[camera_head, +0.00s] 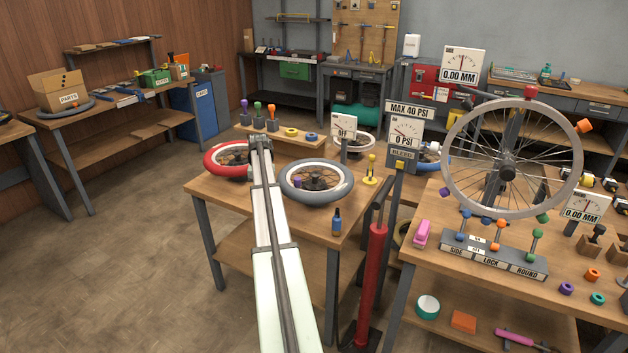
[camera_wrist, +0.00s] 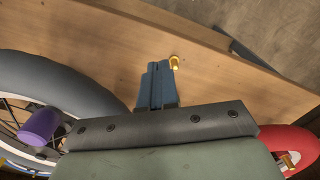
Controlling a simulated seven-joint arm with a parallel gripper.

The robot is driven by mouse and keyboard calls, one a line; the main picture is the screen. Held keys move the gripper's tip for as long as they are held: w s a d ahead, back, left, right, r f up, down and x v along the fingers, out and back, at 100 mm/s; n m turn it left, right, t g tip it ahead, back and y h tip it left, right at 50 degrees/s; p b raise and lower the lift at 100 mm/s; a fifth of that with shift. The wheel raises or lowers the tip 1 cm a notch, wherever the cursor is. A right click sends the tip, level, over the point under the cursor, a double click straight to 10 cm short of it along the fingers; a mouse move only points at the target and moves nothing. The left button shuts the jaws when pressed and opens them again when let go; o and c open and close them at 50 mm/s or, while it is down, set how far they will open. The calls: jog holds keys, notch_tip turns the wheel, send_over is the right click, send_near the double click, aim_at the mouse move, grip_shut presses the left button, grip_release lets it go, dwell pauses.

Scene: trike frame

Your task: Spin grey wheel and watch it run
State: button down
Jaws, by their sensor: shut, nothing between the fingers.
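The grey wheel (camera_head: 318,196) has a thick grey tyre, a pale rim and thin spokes. It lies nearly flat at the wooden table, just right of my arm's far end, and a purple knob (camera_head: 299,183) shows at its left side. In the wrist view the grey tyre (camera_wrist: 62,85) curves along the left, with the purple knob (camera_wrist: 39,126) inside it. My gripper (camera_wrist: 157,68) is shut and empty, its blue fingers pointing over bare wood between the grey wheel and a red wheel. The fingers are apart from the tyre. In the head view my arm hides the fingers.
The red wheel (camera_head: 216,156) lies left of my arm; red also shows in the wrist view (camera_wrist: 292,143). A gauge sign reading OFF (camera_head: 343,127), a yellow peg (camera_head: 371,170) and a blue bottle (camera_head: 337,221) stand nearby. A red pump (camera_head: 374,275) stands beside the table.

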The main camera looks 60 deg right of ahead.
notch_tip(320, 180, up, 7)
jog(key=a, duration=0.2)
jog(key=shift+w, duration=0.15)
jog(key=shift+w+a, duration=0.1)
